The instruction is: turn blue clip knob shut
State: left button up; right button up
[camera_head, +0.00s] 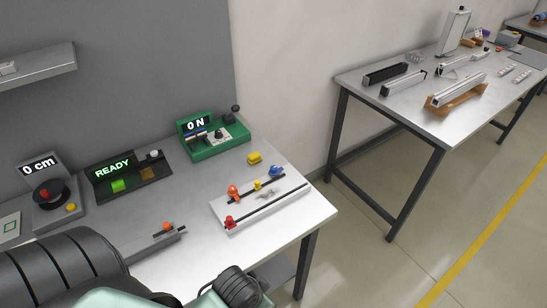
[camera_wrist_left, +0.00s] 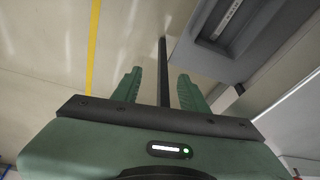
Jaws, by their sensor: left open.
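The blue clip knob (camera_head: 276,171) sits at the far right end of the rear dark rail on a pale flat fixture (camera_head: 265,206), on the near table. Whether it is turned shut is too small to tell. An orange knob (camera_head: 233,192), a yellow knob (camera_head: 257,185) and a red knob (camera_head: 229,221) are on the same fixture. My left gripper (camera_wrist_left: 158,84) shows in the left wrist view with its green fingers apart and nothing between them. In the head view my left arm crosses the bottom edge, but its fingers are out of frame. My right gripper is not in view.
The near table (camera_head: 205,258) also holds a green "ON" box (camera_head: 213,141), a dark "READY" panel (camera_head: 150,173), a yellow block (camera_head: 254,158) and a bar with an orange knob (camera_head: 167,227). A second table (camera_head: 425,118) with several parts stands at right, across open floor.

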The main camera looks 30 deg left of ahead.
pick_arm(q)
notch_tip(320, 180, up, 7)
jog(key=p, duration=0.1)
jog(key=w+r+m+t+y+p, duration=0.1)
jog(key=w+r+t, duration=0.6)
jog(key=w, duration=0.5)
jog(key=w+r+m+t, duration=0.1)
jog(key=w+r+t, duration=0.3)
jog(key=w+r, duration=0.7)
jog(key=w+d+r+m+t+h, duration=0.4)
jog(key=w+d+r+m, duration=0.1)
jog(key=w+d+r, duration=0.15)
jog(key=w+d+r+m+g+h, duration=0.2)
jog(key=w+d+m+g+h, duration=0.15)
jog(key=d+m+h, duration=0.65)
jog(key=m+g+y, duration=0.6)
jog(key=g+y, duration=0.7)
jog(key=g, duration=0.2)
send_over(274, 168)
notch_tip(274, 168, down, 13)
jog(key=shift+w+d+r, duration=0.1)
jog(key=shift+w+d, duration=0.05)
jog(key=shift+a+p, duration=0.25)
jog(key=shift+p, duration=0.15)
notch_tip(274, 168, down, 8)
jog(key=shift+r+p, duration=0.25)
jog(key=shift+p, duration=0.55)
